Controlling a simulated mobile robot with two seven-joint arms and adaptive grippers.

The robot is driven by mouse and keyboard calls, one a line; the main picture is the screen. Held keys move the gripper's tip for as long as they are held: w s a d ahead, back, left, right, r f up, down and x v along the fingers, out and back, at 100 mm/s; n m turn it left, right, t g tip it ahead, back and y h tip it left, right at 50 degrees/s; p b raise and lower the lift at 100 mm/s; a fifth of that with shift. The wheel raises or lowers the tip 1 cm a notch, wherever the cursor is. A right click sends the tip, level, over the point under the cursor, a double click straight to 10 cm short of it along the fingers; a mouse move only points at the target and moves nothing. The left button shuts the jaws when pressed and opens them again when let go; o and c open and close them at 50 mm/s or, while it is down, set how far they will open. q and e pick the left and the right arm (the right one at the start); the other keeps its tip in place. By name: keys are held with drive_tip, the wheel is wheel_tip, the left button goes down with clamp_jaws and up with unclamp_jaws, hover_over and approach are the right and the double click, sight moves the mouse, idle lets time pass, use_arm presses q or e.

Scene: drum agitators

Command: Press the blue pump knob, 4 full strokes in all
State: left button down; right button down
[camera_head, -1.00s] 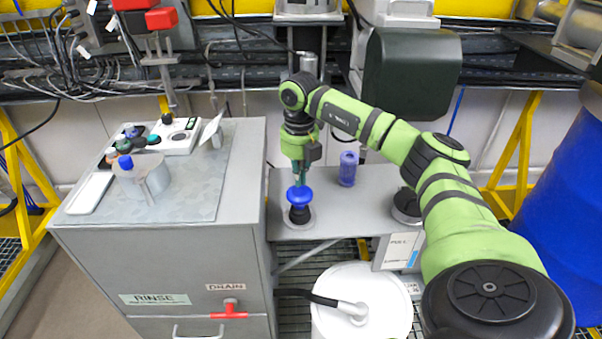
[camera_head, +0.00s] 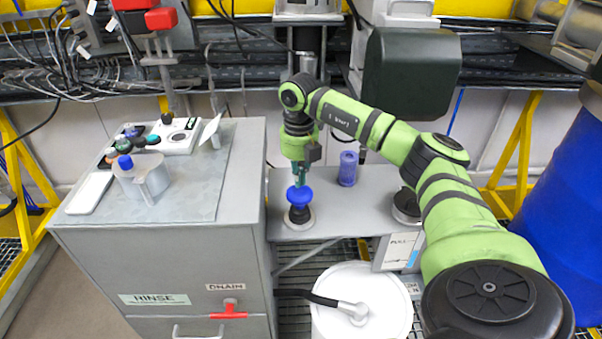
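The blue pump knob (camera_head: 299,196) sits on a black stem with a pale round base on the grey shelf right of the cabinet. My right gripper (camera_head: 299,180) points straight down over the knob, and its fingertips look to be at the knob's top. The fingers appear close together, with no knob between them that I can make out. Whether the fingertips press on the knob or just touch it is too small to tell. My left gripper is not in view.
A grey cabinet (camera_head: 245,190) stands left, with a control box (camera_head: 172,137) and a metal cup (camera_head: 143,180) on top. A blue cylinder (camera_head: 348,168) stands right of the knob. A white drum (camera_head: 362,305) is below, and a large blue barrel (camera_head: 570,190) is far right.

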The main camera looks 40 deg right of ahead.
sight(300, 191)
idle(0.3)
drive_tip(key=shift+f, duration=0.2)
drive_tip(key=shift+s+f+b, duration=0.1)
drive_tip(key=shift+f+b, duration=1.45)
drive_tip(key=shift+f, duration=0.95)
drive_tip(key=shift+r, duration=0.1)
drive_tip(key=shift+r+p, duration=2.2)
drive_tip(key=shift+r, duration=0.35)
drive_tip(key=shift+f, duration=0.15)
